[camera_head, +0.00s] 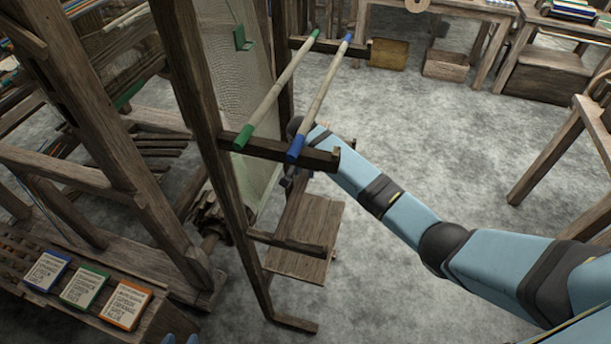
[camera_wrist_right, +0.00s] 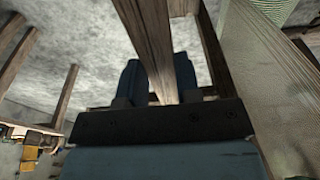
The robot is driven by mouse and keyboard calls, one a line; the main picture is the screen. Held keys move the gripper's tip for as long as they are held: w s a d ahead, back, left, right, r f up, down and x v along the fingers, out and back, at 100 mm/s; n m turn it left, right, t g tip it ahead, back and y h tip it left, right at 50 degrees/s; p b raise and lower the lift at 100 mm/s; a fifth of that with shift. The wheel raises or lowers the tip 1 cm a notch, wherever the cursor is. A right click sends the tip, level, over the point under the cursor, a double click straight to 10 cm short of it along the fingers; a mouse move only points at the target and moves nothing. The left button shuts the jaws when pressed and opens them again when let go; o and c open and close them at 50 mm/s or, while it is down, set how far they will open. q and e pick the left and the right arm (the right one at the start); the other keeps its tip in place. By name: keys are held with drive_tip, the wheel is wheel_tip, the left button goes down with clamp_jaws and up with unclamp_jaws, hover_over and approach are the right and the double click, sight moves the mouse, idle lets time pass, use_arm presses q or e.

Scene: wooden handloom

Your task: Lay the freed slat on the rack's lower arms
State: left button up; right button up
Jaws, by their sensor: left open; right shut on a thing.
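The wooden rack's upper front arm (camera_head: 272,147) and upper back arm (camera_head: 325,45) carry two pale slats, a green-ended one (camera_head: 277,88) and a blue-ended one (camera_head: 322,95). The lower front arm (camera_head: 287,243) looks bare. My right arm reaches in from the right, its hand mostly hidden behind the upper front arm. In the right wrist view my right gripper (camera_wrist_right: 158,68) is closed around a plain wooden bar (camera_wrist_right: 146,35). Whether this is the freed slat or part of the rack I cannot tell.
The loom's posts (camera_head: 190,75) stand left of the rack beside a pale woven cloth (camera_head: 232,55). Blue, green and orange cards (camera_head: 85,287) lie on a bench at lower left. A low wooden board (camera_head: 306,238) is beneath the rack. The grey floor (camera_head: 440,130) at right is open.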

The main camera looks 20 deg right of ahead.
sight(305, 173)
drive_tip(key=shift+f, duration=1.55)
drive_tip(key=o, duration=1)
drive_tip(key=shift+f, duration=0.15)
drive_tip(key=shift+o, duration=0.2)
drive_tip(key=r, duration=0.5)
drive_tip(key=s+r, duration=0.1)
drive_tip(key=r, duration=0.1)
drive_tip(key=shift+a+r, duration=0.35)
drive_tip(key=shift+r, duration=0.05)
